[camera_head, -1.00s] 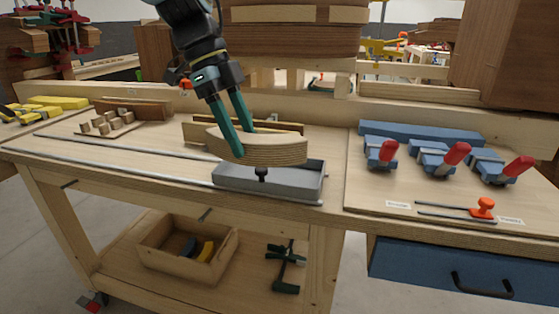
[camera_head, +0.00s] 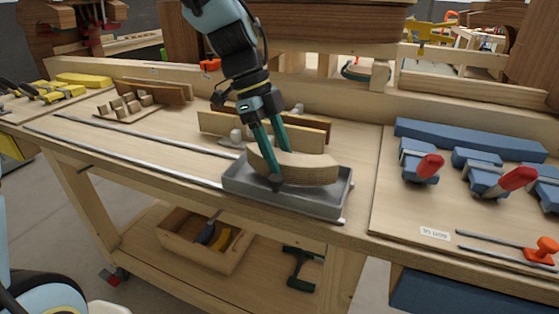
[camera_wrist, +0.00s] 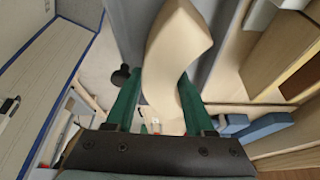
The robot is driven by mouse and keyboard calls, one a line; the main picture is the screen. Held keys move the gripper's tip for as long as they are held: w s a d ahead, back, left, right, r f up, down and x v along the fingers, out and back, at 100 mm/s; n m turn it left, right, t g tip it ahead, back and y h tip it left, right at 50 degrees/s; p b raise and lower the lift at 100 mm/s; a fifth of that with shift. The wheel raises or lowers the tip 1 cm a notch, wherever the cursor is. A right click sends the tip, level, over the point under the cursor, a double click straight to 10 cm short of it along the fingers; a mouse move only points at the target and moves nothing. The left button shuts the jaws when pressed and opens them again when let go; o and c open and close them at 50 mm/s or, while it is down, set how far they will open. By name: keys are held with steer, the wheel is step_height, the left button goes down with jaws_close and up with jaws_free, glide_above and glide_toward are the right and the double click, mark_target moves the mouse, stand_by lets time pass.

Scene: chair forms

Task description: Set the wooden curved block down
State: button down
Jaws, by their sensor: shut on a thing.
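The wooden curved block (camera_head: 308,169) is pale and lies lengthwise at the grey tray (camera_head: 336,202) near the bench's front edge. It is low, over or within the tray; I cannot tell whether its underside touches the tray floor. My gripper (camera_head: 272,165) is shut on the block near its left end, with dark green fingers on either side. In the wrist view the curved block (camera_wrist: 172,60) stands between the two green fingers (camera_wrist: 160,105), and the grey tray surface shows behind it. The block's lower part is hidden by the tray wall.
Upright wooden boards (camera_head: 218,124) stand right behind the tray. Blue clamps with red handles (camera_head: 430,165) are on a board at the right. A metal rail (camera_head: 130,165) runs along the bench at the left. A wooden box (camera_head: 190,250) sits on the lower shelf.

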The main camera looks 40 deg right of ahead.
step_height(320, 180, down, 2)
steer(key=shift+f, duration=0.1)
steer(key=c, duration=0.5)
jaws_free()
steer(key=shift+c, duration=0.2)
steer(key=b+v, duration=0.1)
steer(key=v, duration=1.1)
steer(key=shift+b, duration=0.3)
steer(key=w+a+f+n+t, duration=0.2)
steer(key=w+a+f+n, duration=0.25)
steer(key=a+n, duration=0.35)
steer(key=w+a+f+n+t, duration=0.1)
steer(key=w+a+f+n, duration=0.35)
steer(key=a+n, duration=0.35)
steer(key=a+f+n+t+y, duration=0.1)
steer(key=a+f+n, duration=0.2)
steer(key=a+n, duration=0.3)
steer(key=a+f+n+t, duration=0.1)
steer(key=a+f+n, duration=0.2)
steer(key=a+n, duration=0.4)
steer(key=a, duration=0.4)
steer(key=shift+n+t+y, duration=0.3)
steer(key=shift+y, duration=0.1)
